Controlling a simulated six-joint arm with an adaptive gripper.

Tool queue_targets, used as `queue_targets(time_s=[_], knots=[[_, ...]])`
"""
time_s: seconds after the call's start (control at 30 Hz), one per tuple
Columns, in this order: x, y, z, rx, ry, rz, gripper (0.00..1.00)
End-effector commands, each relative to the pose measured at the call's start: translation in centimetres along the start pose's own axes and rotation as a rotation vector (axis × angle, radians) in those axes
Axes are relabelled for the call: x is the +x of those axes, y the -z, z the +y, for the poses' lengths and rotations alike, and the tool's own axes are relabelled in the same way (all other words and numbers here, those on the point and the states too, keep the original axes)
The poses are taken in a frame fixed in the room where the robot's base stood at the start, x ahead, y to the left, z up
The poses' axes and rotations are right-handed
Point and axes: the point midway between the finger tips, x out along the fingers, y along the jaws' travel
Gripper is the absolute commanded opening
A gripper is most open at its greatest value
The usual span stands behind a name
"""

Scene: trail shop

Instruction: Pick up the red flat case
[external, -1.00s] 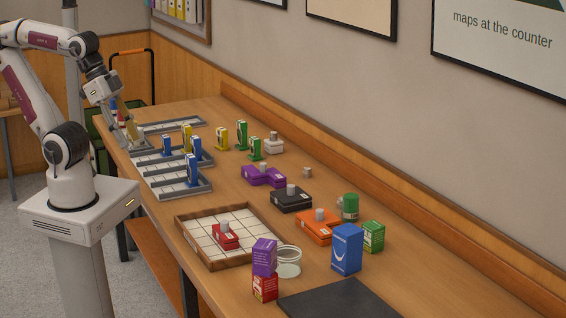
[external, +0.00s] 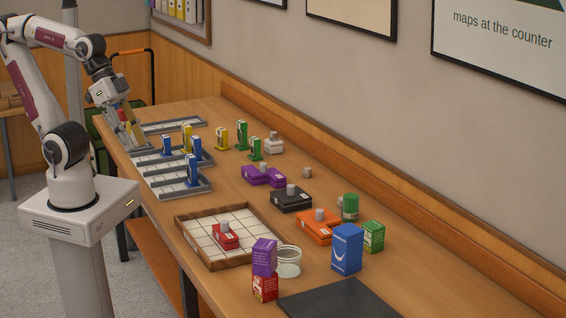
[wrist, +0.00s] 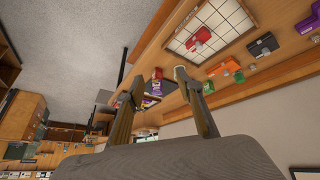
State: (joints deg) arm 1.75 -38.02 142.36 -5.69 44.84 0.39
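The red flat case (external: 226,236) has a grey knob on top. It sits on the wooden-rimmed tray with a white grid (external: 184,232) near the front of the table. In the wrist view the red case (wrist: 199,39) lies on the gridded panel at the upper right, well away from my fingers. My gripper (external: 132,134) is over the far left end of the table, far from the case. In the wrist view my gripper (wrist: 157,82) has its two fingers apart with nothing held between them.
Purple (external: 263,176), black (external: 291,200) and orange (external: 316,228) flat cases with knobs line the table's middle. A purple box (external: 264,256) stacked on a red box (external: 265,287), a glass jar (external: 288,264) and a blue box (external: 347,248) stand near the tray. Grey racks (external: 180,187) hold small boxes.

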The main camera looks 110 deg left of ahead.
Motion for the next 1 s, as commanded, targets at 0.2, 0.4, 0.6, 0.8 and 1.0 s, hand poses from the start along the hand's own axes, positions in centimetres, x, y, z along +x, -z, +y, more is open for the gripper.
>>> queue_targets(time_s=[0.2,0.4,0.6,0.8,1.0], knots=[[2.6,3.8,3.1,-0.066,-0.095,0.049,0.36],[5.0,7.3,5.4,-0.148,-0.158,0.101,0.36],[7.7,10.5,7.0,-0.241,-0.195,0.148,0.36],[10.6,13.1,7.9,-0.342,-0.202,0.193,0.36],[13.8,15.1,8.1,-0.444,-0.18,0.236,0.36]])
